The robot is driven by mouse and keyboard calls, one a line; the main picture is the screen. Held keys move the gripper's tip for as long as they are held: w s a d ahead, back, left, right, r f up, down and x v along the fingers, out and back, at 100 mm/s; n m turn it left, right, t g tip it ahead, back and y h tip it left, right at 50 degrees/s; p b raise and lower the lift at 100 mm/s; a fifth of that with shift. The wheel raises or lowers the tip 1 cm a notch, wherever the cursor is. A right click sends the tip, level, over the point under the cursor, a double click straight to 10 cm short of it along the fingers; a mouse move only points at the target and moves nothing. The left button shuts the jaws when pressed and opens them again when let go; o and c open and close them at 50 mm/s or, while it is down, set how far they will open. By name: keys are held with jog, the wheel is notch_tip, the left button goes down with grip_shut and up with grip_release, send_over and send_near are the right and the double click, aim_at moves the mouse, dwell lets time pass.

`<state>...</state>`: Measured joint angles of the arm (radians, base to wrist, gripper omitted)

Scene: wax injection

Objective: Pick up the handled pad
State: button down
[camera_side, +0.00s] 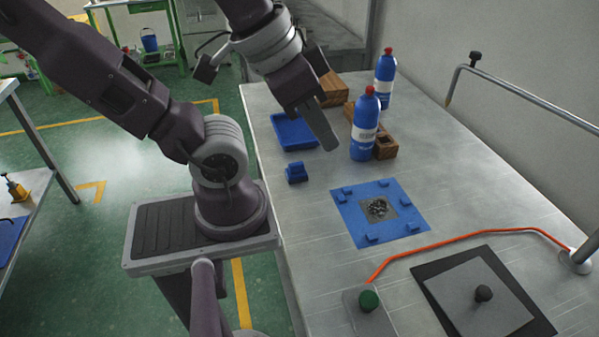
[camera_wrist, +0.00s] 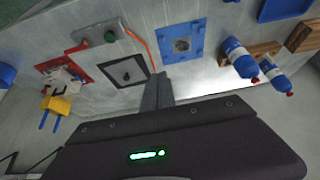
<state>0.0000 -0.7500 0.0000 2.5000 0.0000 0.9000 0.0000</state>
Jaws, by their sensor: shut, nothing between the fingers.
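A small blue block with a raised grip on top (camera_side: 296,173), which looks like the handled pad, stands on the metal table near its left edge, in front of a blue tray. My gripper (camera_side: 331,146) is shut and empty. In the side view it is above the table, up and to the right of the pad and apart from it. In the wrist view the closed fingers (camera_wrist: 160,76) point at the tabletop with nothing between them. The pad is not clear in the wrist view. A square grey plate with a black knob (camera_side: 462,291) lies at the front right on a dark mat.
The blue tray (camera_side: 284,131) lies behind the pad. Two blue bottles (camera_side: 367,118) (camera_side: 385,75) stand by wooden blocks (camera_side: 383,146). A blue square frame (camera_side: 356,228) lies mid-table. An orange cord (camera_side: 470,238) runs past a green button (camera_side: 369,300).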

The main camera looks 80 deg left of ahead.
dwell(0.4)
jog(key=c, duration=0.6)
grip_release()
jog(key=shift+o, duration=0.2)
jog(key=w+a+f+m+t+y, duration=0.1)
jog(key=w+a+f+m+y, duration=0.2)
jog(key=w+a, duration=0.6)
jog(key=w+a+f+m+y, duration=0.2)
jog(key=w+a+m, duration=0.25)
jog(key=a, duration=0.75)
jog(key=m+g+h, duration=0.5)
jog(key=m+g, duration=0.2)
jog(key=m, duration=0.3)
send_over(296, 163)
jog(key=f, duration=1.6)
jog(key=shift+d, duration=0.2)
jog(key=shift+a+f, duration=0.15)
jog(key=shift+f, duration=3)
